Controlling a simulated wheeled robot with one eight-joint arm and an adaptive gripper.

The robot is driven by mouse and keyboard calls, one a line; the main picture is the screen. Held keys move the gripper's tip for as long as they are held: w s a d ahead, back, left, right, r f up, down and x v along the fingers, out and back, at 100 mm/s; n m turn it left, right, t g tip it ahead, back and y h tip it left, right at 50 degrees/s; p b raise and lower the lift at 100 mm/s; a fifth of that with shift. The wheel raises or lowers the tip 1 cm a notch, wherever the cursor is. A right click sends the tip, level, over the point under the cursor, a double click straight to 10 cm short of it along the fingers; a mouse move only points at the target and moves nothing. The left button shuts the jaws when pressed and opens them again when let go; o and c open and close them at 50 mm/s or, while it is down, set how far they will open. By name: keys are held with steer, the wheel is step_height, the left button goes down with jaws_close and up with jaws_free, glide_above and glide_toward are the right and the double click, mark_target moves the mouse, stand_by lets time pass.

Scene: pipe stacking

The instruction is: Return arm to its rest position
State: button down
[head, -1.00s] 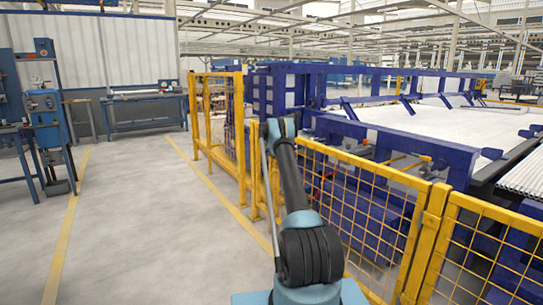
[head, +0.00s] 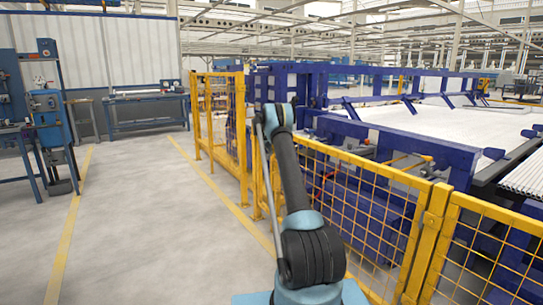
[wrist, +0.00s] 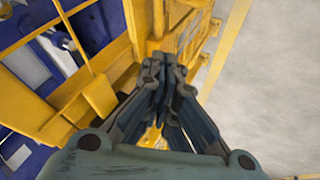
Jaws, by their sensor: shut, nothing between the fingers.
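My arm rises from the bottom middle of the head view, dark grey with light blue joints, and its bent upper joint stands in front of the yellow fence. The far part of the arm is hidden in the head view. My gripper (wrist: 162,70) shows in the wrist view, with its dark fingers brought together and nothing between them. It points down past yellow fence parts, with grey floor to the right.
A yellow mesh fence (head: 375,200) runs close along the arm's right side. Behind it stands a blue pipe machine (head: 345,125) with white pipes (head: 430,130). A blue workbench (head: 147,112) stands at the back left. The grey floor (head: 140,220) at left is clear.

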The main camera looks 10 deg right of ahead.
steer(key=s+a+r+g, duration=0.1)
steer(key=s+r, duration=0.8)
steer(key=s, duration=0.2)
steer(key=s+a+r, duration=0.2)
steer(key=s+r, duration=0.6)
steer(key=s, duration=0.3)
steer(key=s+a+r+m+g+y, duration=0.1)
steer(key=s+r, duration=0.1)
steer(key=s, duration=1.1)
steer(key=s+r+m+y, duration=0.1)
steer(key=s+r, duration=0.2)
steer(key=s, duration=0.9)
steer(key=s+a+f+g, duration=0.1)
steer(key=s+f, duration=0.3)
steer(key=s, duration=0.9)
steer(key=s+a+f, duration=0.1)
steer(key=s+f, duration=0.2)
steer(key=s, duration=1)
steer(key=s+a+f+g+y, duration=0.1)
steer(key=s+f, duration=1.3)
steer(key=s, duration=0.3)
steer(key=shift+s+a+m+y, duration=0.2)
steer(key=shift+m+y, duration=0.1)
steer(key=shift+m, duration=0.1)
